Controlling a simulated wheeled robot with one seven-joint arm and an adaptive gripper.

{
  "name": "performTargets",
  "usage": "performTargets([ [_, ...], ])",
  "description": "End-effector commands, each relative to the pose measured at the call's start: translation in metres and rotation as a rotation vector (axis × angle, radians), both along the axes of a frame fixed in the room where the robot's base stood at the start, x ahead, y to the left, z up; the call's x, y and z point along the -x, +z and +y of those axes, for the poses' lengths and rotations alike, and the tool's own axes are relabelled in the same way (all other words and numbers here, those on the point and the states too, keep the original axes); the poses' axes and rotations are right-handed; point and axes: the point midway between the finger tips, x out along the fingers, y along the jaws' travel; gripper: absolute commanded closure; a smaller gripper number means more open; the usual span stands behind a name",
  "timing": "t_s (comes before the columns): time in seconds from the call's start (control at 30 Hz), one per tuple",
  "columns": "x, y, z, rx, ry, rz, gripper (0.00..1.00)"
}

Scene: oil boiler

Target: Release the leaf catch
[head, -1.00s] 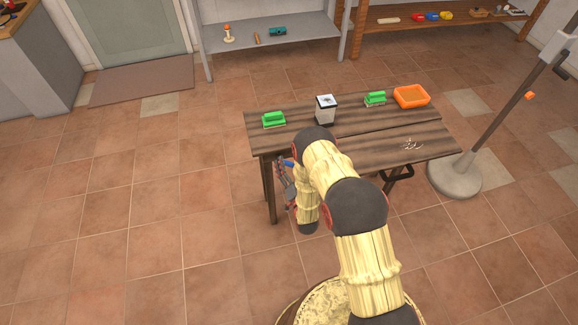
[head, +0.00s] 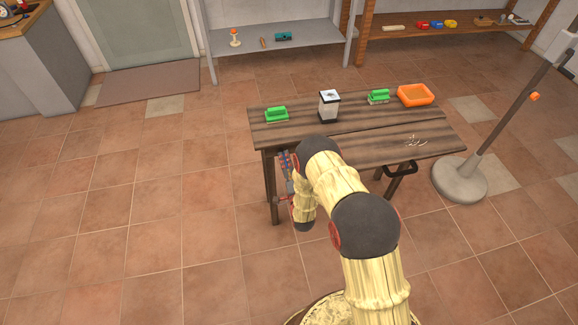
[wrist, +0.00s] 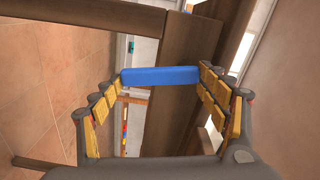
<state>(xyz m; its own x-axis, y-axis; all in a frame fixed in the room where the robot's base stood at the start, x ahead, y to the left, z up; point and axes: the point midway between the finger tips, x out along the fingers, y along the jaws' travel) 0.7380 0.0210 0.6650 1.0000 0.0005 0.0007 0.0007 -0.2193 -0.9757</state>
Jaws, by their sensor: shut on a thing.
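The leaf catch appears as a blue bar (wrist: 160,76) in the wrist view, lying across the gap between my fingertips, in front of a dark wooden table part. My gripper (wrist: 161,80) is shut on this bar, with its yellow-padded fingers at the bar's two ends. In the head view my gripper (head: 286,164) is at the left front side of the wooden table (head: 300,129), below the top's edge. The catch is too small and covered there to make out. The table top has a seam along it, and its front part lies level.
On the table stand two green brushes (head: 276,114) (head: 378,97), a black-and-white container (head: 329,105) and an orange tray (head: 416,96). Pale scraps (head: 416,141) lie at the right. A black handle (head: 400,168) hangs at the front edge. A stand (head: 460,179) is at the right; floor at left is clear.

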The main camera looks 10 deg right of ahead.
Motion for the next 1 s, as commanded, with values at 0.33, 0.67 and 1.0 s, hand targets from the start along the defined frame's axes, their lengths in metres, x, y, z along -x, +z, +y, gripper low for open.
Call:
performTargets([
  [0.33,-0.0005,-0.0026,0.0059,-0.184,-0.002,0.001,0.71],
  [0.67,-0.0001,-0.0029,0.0076,-0.237,-0.002,0.002,0.71],
  [1.0,-0.0002,-0.0029,0.0075,-0.238,-0.002,0.002,0.24],
])
